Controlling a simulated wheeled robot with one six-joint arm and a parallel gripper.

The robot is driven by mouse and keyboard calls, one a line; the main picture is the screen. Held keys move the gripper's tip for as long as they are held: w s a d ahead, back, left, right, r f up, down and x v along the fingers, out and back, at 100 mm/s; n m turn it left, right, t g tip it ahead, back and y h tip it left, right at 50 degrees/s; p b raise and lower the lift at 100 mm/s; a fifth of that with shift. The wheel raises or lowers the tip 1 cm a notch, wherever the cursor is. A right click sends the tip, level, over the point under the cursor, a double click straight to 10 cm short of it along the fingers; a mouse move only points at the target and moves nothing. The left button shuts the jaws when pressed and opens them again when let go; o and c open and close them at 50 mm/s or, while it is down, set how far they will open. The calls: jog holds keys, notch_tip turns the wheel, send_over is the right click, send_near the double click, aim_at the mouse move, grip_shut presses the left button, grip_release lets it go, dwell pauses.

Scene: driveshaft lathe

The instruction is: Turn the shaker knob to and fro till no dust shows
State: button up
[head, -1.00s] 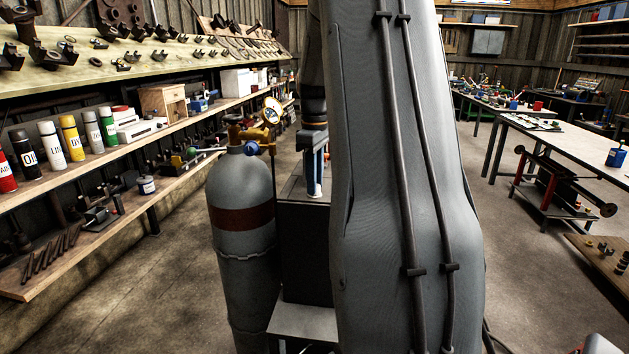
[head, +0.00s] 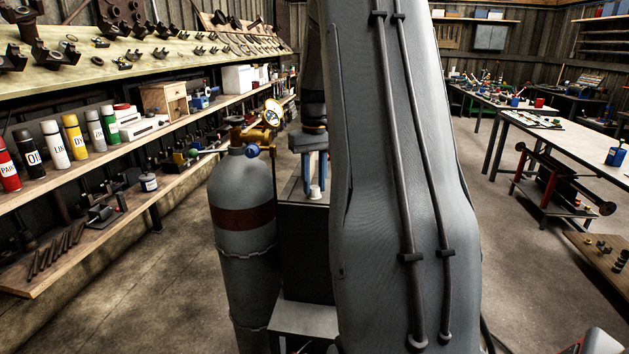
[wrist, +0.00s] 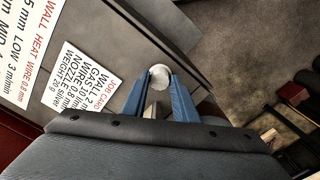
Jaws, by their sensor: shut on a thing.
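The shaker knob (wrist: 159,76) is a small white round piece between the blue fingertips of my gripper (wrist: 160,82) in the wrist view. The fingers are shut on it, one on each side. In the head view my gripper (head: 315,188) points down over the dark cabinet top, and the white knob (head: 315,193) shows small at its tips. I cannot make out any dust in either view. My arm hides much of the cabinet in the head view.
A grey gas cylinder (head: 245,215) with a brass valve and gauge stands close left of the cabinet (head: 304,250). A job card (wrist: 82,88) lies beside the knob. Shelves of parts and cans line the left wall. Workbenches (head: 570,137) stand at the right, with open floor between.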

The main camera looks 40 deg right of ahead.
aim_at(314, 187)
jog(key=m, duration=0.6)
jog(key=shift+p, duration=0.3)
jog(key=m, duration=0.6)
jog(key=shift+m, duration=0.3)
jog(key=o, duration=1.1)
jog(key=shift+c, duration=0.2)
jog(key=shift+r, duration=0.1)
jog(key=shift+r+b, duration=1.1)
jog(key=shift+r, duration=2.7)
